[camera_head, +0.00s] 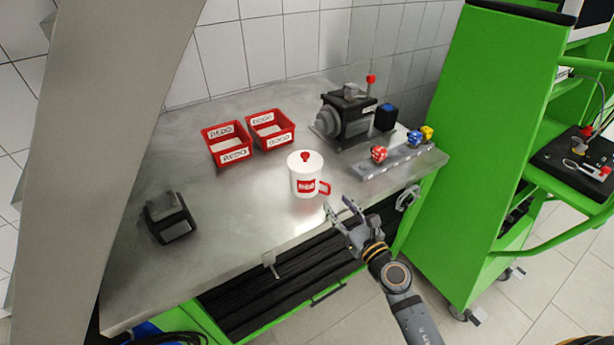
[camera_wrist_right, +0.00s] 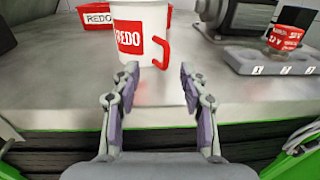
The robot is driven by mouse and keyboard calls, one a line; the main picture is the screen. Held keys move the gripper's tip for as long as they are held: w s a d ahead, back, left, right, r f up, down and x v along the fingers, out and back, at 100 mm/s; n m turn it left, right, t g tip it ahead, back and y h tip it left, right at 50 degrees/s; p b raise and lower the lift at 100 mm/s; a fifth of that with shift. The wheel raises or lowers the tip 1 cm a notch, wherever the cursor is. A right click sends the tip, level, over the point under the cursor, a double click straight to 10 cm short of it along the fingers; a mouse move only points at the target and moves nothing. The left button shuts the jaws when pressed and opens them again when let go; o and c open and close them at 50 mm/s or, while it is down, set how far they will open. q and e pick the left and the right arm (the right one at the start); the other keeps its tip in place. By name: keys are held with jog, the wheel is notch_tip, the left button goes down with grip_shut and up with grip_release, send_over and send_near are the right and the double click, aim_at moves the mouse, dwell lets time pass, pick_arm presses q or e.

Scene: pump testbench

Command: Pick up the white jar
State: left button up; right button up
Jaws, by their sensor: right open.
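The white jar (camera_head: 303,177) has a red label reading REDO, a red knob on its lid and a red handle on its right side. It stands upright on the metal bench near the front edge. In the right wrist view the jar (camera_wrist_right: 139,22) is ahead of the fingers and its top is cut off. My right gripper (camera_head: 338,210) is open and empty, in front of and to the right of the jar, near the handle. The wrist view shows both fingers (camera_wrist_right: 157,84) spread apart, with the handle just beyond them. My left gripper does not show.
Two red bins (camera_head: 229,154) stand behind the jar, and a dark pump (camera_head: 346,115) stands back right. A grey rack (camera_head: 398,162) with coloured knobs lies right. A small dark block (camera_head: 169,218) sits left. The bench (camera_head: 237,222) between the block and the jar is clear.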

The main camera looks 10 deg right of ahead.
aim_at(329, 201)
jog(key=w, duration=0.1)
jog(key=w+r+p, duration=0.1)
jog(key=w, duration=0.1)
jog(key=shift+w+a+r+p, duration=0.1)
jog(key=shift+a+r+p, duration=0.1)
jog(key=shift+a+p, duration=0.15)
jog(key=shift+w+a+f, duration=0.15)
jog(key=shift+w+f, duration=0.05)
jog(key=shift+w, duration=0.35)
jog(key=shift+w+a+f, duration=0.1)
jog(key=shift+w+f, duration=0.05)
jog(key=shift+w, duration=0.35)
jog(key=shift+s, duration=0.1)
jog(key=shift+c, duration=0.5)
grip_shut()
jog(key=shift+r, duration=0.15)
